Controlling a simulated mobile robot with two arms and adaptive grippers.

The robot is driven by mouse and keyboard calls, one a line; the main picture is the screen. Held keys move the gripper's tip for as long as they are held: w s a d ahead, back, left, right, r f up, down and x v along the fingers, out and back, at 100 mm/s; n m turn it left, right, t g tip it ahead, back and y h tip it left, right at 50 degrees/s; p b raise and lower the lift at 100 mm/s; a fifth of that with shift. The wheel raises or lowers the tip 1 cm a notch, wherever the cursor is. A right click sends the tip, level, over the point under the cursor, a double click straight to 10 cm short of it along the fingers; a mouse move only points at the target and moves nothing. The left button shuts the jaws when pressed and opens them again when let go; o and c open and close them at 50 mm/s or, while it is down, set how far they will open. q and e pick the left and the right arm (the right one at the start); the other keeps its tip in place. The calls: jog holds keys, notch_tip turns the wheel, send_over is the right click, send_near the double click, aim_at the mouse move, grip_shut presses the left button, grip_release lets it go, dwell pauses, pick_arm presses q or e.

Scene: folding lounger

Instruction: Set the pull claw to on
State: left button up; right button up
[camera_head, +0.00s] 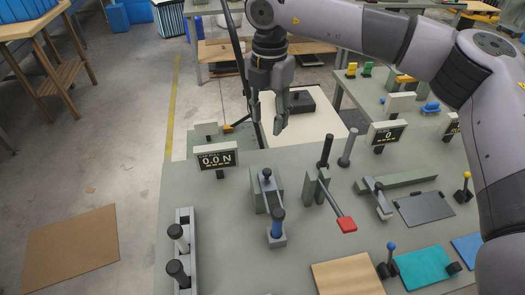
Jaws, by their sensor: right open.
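My right gripper (268,122) hangs from the arm coming in from the upper right. It is open and empty, fingers pointing down, above the far edge of the grey-green workbench (215,255). No fixture is labelled as the pull claw, so I cannot tell which one it is. One candidate is the grey fixture with a blue-topped cylinder (277,222), front left of centre. Another is the lever with a red end block (346,224), slanting toward the front right. The gripper appears apart from both. My left gripper is out of view.
A display (216,160) reads 0.0 N, and another display (387,134) reads 0. A rail with black-capped knobs (184,245) is at left. A tan board (347,275) lies in front.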

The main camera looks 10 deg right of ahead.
jog(key=p, duration=0.3)
send_near(267, 171)
notch_tip(267, 171, down, 7)
jog(key=p, duration=0.2)
jog(key=shift+f+p, duration=0.1)
jog(key=shift+p, duration=0.2)
jog(key=shift+f, duration=0.6)
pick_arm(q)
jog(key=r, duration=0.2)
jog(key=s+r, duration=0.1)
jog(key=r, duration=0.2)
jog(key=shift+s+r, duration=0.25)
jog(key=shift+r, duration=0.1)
pick_arm(e)
jog(key=shift+f, duration=0.1)
jog(key=shift+c, duration=0.3)
grip_shut()
